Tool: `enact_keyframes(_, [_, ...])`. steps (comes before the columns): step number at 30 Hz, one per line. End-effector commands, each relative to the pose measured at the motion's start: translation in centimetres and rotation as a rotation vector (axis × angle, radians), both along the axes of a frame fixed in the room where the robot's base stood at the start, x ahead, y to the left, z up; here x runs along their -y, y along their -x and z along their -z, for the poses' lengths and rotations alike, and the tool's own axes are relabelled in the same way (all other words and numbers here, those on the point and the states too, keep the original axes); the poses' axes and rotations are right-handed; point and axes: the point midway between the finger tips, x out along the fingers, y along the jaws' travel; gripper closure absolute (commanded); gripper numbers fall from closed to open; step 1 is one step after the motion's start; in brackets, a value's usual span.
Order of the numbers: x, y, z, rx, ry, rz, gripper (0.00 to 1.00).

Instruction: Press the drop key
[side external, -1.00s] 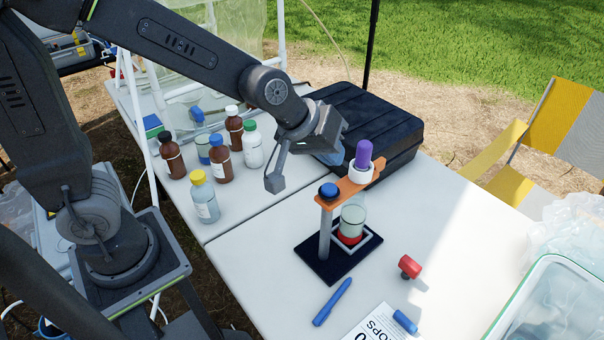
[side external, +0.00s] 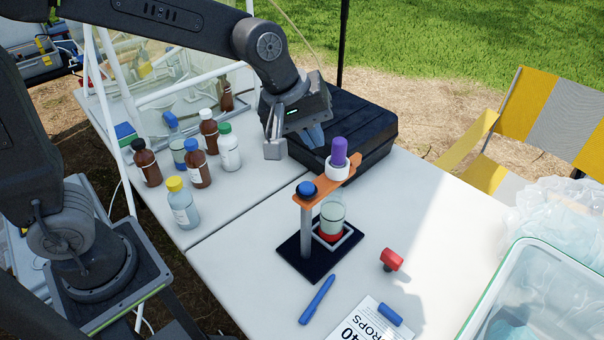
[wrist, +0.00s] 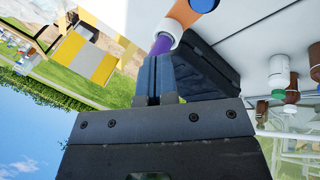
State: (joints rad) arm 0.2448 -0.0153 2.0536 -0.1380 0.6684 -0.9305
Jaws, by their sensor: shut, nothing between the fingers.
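A small stand has a dark base (side external: 290,262), a grey post (side external: 306,228) and an orange arm (side external: 318,189). A blue round knob (side external: 306,189) sits on the post's top. A purple rounded cap (side external: 339,152) stands in a white collar (side external: 337,172) at the arm's far end. A clear cup (side external: 333,210) with a red bottom is below it. Which part is the drop key I cannot tell. My gripper (side external: 312,137) is shut and empty, its blue fingertips above and beside the purple cap. In the wrist view the shut fingers (wrist: 152,75) overlap the purple cap (wrist: 160,45).
A black case (side external: 350,145) lies behind the stand. Several bottles (side external: 198,165) stand at left. A red knobbed piece (side external: 391,259), a blue pen (side external: 317,299) and a sheet (side external: 365,322) marked 40 drops lie in front. A clear bin (side external: 540,300) is at right.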

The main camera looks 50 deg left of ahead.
Motion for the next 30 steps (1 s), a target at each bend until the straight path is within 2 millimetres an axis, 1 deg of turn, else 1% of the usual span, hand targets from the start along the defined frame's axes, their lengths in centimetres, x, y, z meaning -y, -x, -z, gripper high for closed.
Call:
enact_keyframes(3, [0.2,-0.2,-1.1,-0.145,0.03,-0.18,1.0])
enact_keyframes(7, [0.1,0.0,-2.4,-0.283,0.032,-0.393,1.0])
enact_keyframes(12, [-0.3,0.4,-3.9,-0.398,0.006,-0.624,1.0])
enact_keyframes(15, [-0.5,0.6,-4.4,-0.435,-0.01,-0.715,1.0])
enact_keyframes(20, [-0.6,0.8,-4.8,-0.458,-0.021,-0.78,1.0])
enact_keyframes(30, [-0.6,0.8,-4.8,-0.46,-0.021,-0.783,1.0])
